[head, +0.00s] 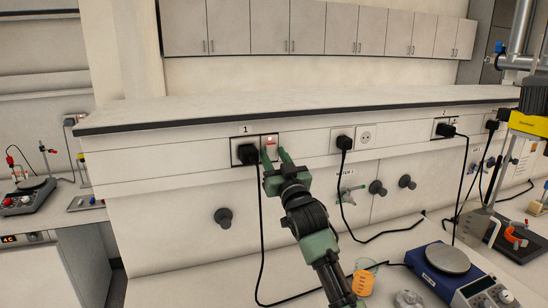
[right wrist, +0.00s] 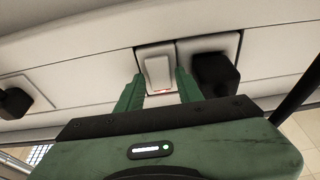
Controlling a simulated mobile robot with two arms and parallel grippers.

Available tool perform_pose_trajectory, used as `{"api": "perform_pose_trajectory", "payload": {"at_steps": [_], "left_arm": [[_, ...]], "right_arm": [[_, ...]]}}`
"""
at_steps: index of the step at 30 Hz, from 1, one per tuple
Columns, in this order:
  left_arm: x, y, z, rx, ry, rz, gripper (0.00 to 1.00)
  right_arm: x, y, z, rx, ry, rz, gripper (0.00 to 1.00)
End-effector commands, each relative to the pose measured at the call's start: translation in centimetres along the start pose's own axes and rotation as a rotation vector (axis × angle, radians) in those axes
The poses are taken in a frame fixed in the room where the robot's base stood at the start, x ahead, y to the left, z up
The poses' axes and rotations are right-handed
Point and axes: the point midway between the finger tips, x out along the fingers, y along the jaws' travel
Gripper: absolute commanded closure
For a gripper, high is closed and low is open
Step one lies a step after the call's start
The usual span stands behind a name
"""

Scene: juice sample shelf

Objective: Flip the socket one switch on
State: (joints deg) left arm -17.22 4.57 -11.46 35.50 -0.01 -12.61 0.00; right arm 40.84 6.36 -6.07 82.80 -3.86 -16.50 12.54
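The socket one switch (head: 270,142) is a white rocker in a black-edged panel under the "1" label, with a small reddish mark on it. A black plug (head: 247,154) sits in the socket just left of it. My right gripper (head: 276,155) is green, with its two fingers apart and nothing held, right at the switch. In the right wrist view the switch (right wrist: 158,69) lies between and just beyond the fingertips of the right gripper (right wrist: 158,80). I cannot tell whether they touch it. My left gripper is not in view.
Another black plug (head: 345,142) and an empty round socket (head: 366,137) are to the right on the same strip. Black cables hang down to the bench. Dark knobs (head: 223,218) stick out below.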

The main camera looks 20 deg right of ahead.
Motion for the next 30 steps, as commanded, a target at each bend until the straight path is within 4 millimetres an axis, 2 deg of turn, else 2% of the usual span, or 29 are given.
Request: {"api": "perform_pose_trajectory", "payload": {"at_steps": [8,18,22,30], "left_arm": [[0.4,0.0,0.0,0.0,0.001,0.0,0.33],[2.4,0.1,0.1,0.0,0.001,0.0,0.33],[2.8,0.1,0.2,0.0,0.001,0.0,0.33],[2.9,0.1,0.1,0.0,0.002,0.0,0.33]], "right_arm": [[-0.8,0.0,0.1,-0.001,0.003,0.0,0.64],[-5.7,0.0,0.3,0.0,0.001,-0.001,0.64],[-7.1,0.0,0.2,0.0,0.001,-0.001,0.64],[-7.8,0.0,0.0,0.0,0.0,0.0,0.64]]}}
